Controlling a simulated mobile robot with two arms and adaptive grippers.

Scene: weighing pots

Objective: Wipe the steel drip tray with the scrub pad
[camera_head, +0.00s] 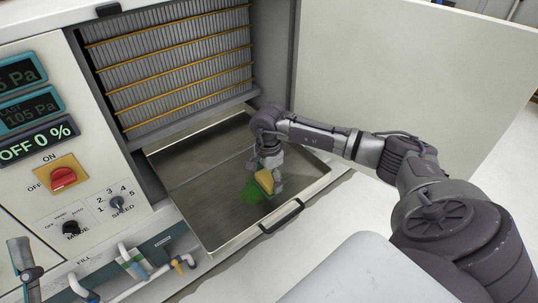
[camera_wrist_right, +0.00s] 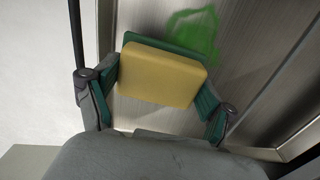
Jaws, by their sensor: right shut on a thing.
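The steel drip tray (camera_head: 222,217) is pulled out below the finned opening of the cabinet, with a black handle on its front. A green smear (camera_head: 254,190) lies on the tray floor and shows in the right wrist view (camera_wrist_right: 196,28) just beyond the pad. The scrub pad (camera_head: 265,180) is yellow with a green layer; it also shows in the right wrist view (camera_wrist_right: 158,77). My right gripper (camera_head: 272,184) is shut on the pad from both sides, low over the tray beside the smear. I cannot tell whether the pad touches the tray. My left gripper is not in view.
A control panel with a red knob (camera_head: 63,178) and displays is at the left. Pipes and small valves (camera_head: 133,262) stick out below it. An open white door panel (camera_head: 400,70) stands behind my right arm. The tray's raised rim and front handle (camera_head: 282,216) surround the work area.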

